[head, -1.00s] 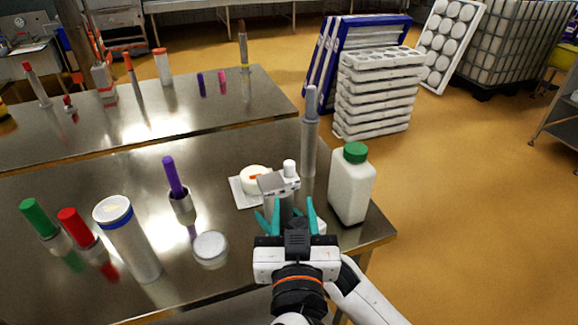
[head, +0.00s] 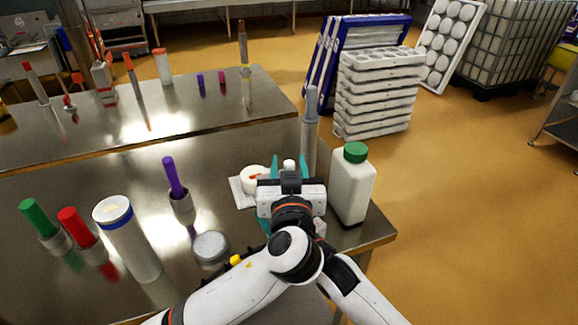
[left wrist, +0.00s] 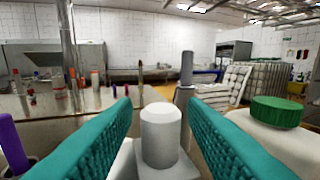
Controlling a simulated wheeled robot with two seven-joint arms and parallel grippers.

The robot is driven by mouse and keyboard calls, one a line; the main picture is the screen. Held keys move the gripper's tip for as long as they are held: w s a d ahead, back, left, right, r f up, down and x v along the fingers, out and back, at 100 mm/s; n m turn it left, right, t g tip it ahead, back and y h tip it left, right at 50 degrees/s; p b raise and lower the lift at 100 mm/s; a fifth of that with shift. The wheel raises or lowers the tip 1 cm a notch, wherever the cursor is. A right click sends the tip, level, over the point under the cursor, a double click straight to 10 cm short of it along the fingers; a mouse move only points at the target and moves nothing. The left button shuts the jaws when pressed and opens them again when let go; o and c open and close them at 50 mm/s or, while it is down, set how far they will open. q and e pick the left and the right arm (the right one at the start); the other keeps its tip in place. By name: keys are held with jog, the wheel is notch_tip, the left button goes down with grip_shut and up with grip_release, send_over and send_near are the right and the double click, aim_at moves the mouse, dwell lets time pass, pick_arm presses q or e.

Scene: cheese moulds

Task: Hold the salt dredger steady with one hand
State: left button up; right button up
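A small white cylinder with a rounded top (left wrist: 161,135), seemingly the salt dredger, stands upright on a pale square base in the left wrist view. Its tip also shows in the head view (head: 289,164). My left gripper (head: 289,163) is open, its teal fingers spread on both sides of the cylinder with gaps visible in the left wrist view (left wrist: 160,98). Teal and white parts below the left gripper, near the link on the right, seem to be my right gripper, mostly hidden; its state cannot be told.
A green-capped white bottle (head: 352,185) stands close right, and a grey upright tool (head: 310,130) behind. A white round piece (head: 252,178) lies on a pale mat left. A blue-rimmed cylinder (head: 128,240), low round tub (head: 210,247) and colored-handled tools stand further left on the steel table.

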pick_arm(q)
jog(key=shift+c, duration=0.2)
grip_shut()
jog(key=shift+s+a, duration=0.25)
jog(key=shift+a, duration=0.6)
jog(key=shift+s+a, duration=0.3)
jog(key=shift+a, duration=0.5)
jog(key=shift+s+a, duration=0.25)
jog(key=shift+a, duration=0.6)
jog(key=shift+o, duration=0.2)
grip_release()
jog(key=shift+d, duration=0.1)
jog(key=s, duration=1.2)
